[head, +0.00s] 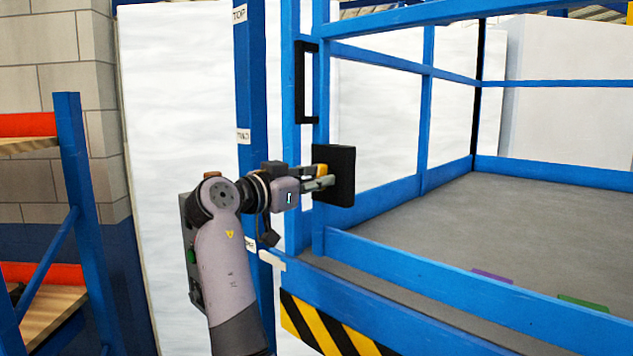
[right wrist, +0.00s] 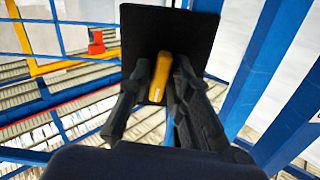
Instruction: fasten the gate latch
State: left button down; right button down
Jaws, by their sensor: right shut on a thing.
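The gate latch shows in the head view as a black plate (head: 342,176) on the blue gate post, with a yellow lever (head: 321,169) in front of it. My right gripper (head: 318,178) is at the plate, shut on the yellow lever. In the right wrist view the lever (right wrist: 160,78) lies between the two dark fingers (right wrist: 158,92), with the black plate (right wrist: 168,35) behind it. The fingers hide part of the lever. I cannot tell whether the latch is fastened. My left gripper is not in view.
A black handle (head: 305,82) is on the gate above the latch. Blue rails (head: 445,270) enclose a grey platform floor (head: 540,205), with a purple piece (head: 492,276) and a green piece (head: 583,304) near its front edge. A blue rack (head: 75,190) stands at the left.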

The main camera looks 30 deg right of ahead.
jog(key=shift+r+n, duration=0.2)
jog(key=shift+n, duration=0.4)
jog(key=c, duration=1.6)
grip_release()
jog(key=shift+f, duration=0.1)
jog(key=shift+c, duration=0.2)
jog(key=v, duration=0.7)
jog(key=shift+a, duration=0.25)
